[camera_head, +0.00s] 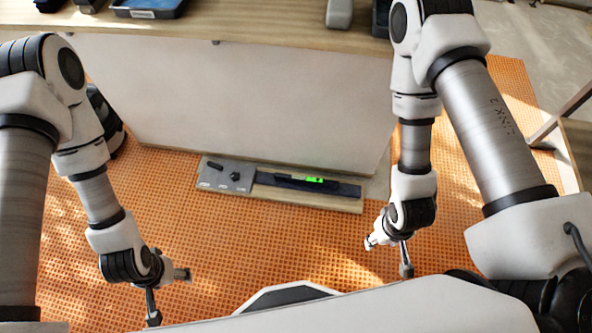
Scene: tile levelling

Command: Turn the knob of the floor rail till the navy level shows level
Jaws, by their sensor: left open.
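The floor rail (345,204) lies on the orange floor against the foot of the pale bench panel. A grey plate at its left end carries a small dark round knob (236,176) and a black lever-like part. The navy level (280,181) lies along the rail to the right of the plate, with a bright green display whose reading is too small to make out. My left gripper (168,296) is open and empty, low left and nearer me than the rail. My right gripper (388,256) has its fingers apart and is empty, to the right of the rail's right end.
A wooden bench top (250,33) overhangs behind the rail, with a dark tray (148,8) and a grey object (340,14) on it. A dark object (105,118) stands by the panel's left end. The perforated orange floor (260,245) before the rail is clear.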

